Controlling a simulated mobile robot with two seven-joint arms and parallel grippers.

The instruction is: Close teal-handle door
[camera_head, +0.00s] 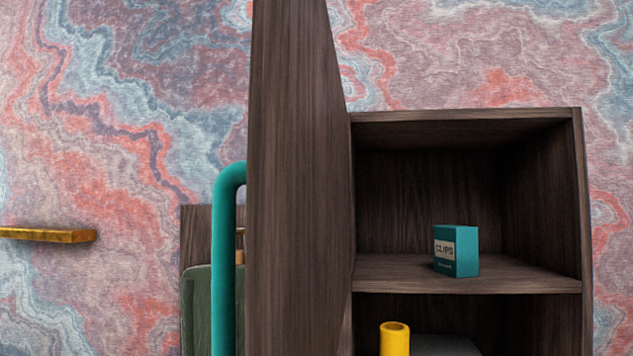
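A dark wood cabinet door (292,180) stands swung open toward me, seen nearly edge-on, at the left side of the cabinet (582,210). Its teal handle (224,265) is a bent tube on the door's left side, running down out of the frame. The cabinet's front is open, with the upper and part of the lower compartment showing. Neither of my grippers shows in the head view.
A teal clips box (456,250) stands on the cabinet's shelf (400,275). A yellow tube (394,340) stands below, before the lower compartment. A green object (197,310) is partly hidden behind the handle. A golden ledge (48,235) juts in at left.

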